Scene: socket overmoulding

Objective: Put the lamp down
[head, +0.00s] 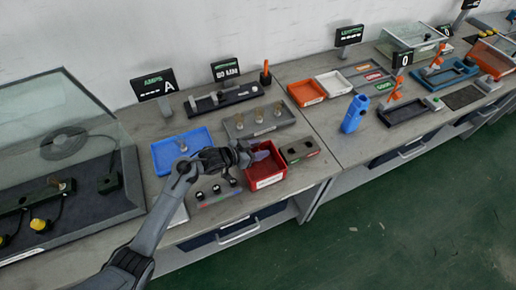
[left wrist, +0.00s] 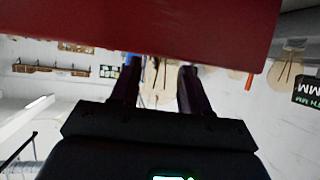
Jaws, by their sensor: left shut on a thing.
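My left gripper (head: 256,156) comes in from the left over the left side of the red bin (head: 265,178). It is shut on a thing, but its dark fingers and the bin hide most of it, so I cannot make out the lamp. A small purplish-grey patch shows just past the fingertips. In the left wrist view the two dark fingers (left wrist: 160,88) stand apart, with pale beige and blue shapes seen between them. A dark red surface (left wrist: 150,25) fills the top there. My right gripper is not in view.
A blue tray (head: 166,165) lies left of the gripper. A grey fixture with brass pegs (head: 238,126) stands behind it. A small block with buttons (head: 300,150) sits right of the bin. A strip with black knobs (head: 205,199) lies in front. Clear bench lies around the blue holder (head: 354,114).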

